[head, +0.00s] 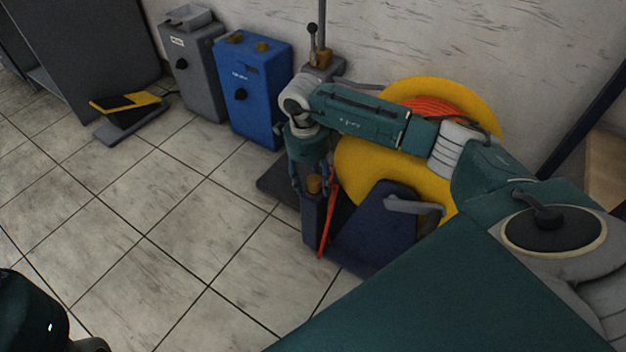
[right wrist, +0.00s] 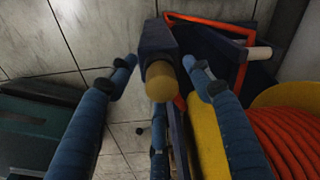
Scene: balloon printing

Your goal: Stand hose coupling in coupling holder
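The brass-coloured hose coupling (head: 314,184) stands upright at the top of the narrow dark blue coupling holder (head: 312,222). In the right wrist view the coupling (right wrist: 160,81) shows end-on against the holder (right wrist: 158,40); how deep it sits is hidden. My right gripper (head: 309,187) points down over it. Its fingers are spread on either side of the coupling in the right wrist view (right wrist: 162,76), with visible gaps, and hold nothing. Part of my left arm shows at the lower left of the head view, but its gripper is out of view.
A yellow reel (head: 365,172) with orange hose (head: 433,106) stands behind my right arm. Blue (head: 254,90) and grey (head: 196,72) units stand along the wall. The tiled floor at left is mostly clear.

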